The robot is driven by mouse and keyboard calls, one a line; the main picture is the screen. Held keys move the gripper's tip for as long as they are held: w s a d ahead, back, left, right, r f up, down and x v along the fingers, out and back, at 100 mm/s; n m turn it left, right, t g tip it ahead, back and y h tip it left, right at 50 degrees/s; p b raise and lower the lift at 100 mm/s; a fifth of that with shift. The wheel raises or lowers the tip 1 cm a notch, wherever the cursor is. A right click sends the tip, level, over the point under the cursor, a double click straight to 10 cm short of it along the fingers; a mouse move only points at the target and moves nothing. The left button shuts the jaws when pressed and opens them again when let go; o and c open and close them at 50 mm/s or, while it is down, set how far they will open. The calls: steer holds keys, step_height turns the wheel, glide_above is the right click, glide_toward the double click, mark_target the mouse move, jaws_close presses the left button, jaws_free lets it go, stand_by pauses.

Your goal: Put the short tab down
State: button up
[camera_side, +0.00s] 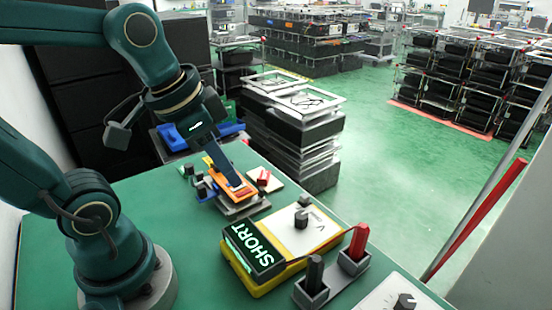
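A dark panel with the white word SHORT (254,248) and lit green strips sits on the left part of a yellow-edged fixture (265,289) on the green table. Its face looks raised and slanted. I cannot tell whether it is a tab or how it hinges. My gripper (237,187) reaches down over an orange fixture (215,188) farther back, to the left of and behind the SHORT panel and apart from it. The fingertips are small and partly hidden, so their opening does not show.
A white plate with a dark knob (301,219) adjoins the SHORT panel. Another dark knob (404,302) is at lower right.

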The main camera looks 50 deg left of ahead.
steer(key=shift+s+d+f+n+t, duration=0.25)
steer(key=shift+s+d+n, duration=0.2)
steer(key=shift+s, duration=0.3)
steer(key=shift+s+d+f+n+t, duration=0.25)
steer(key=shift+s+d+n, duration=0.15)
steer(key=shift+s, duration=0.3)
steer(key=shift+o, duration=0.3)
steer(key=shift+a, duration=0.1)
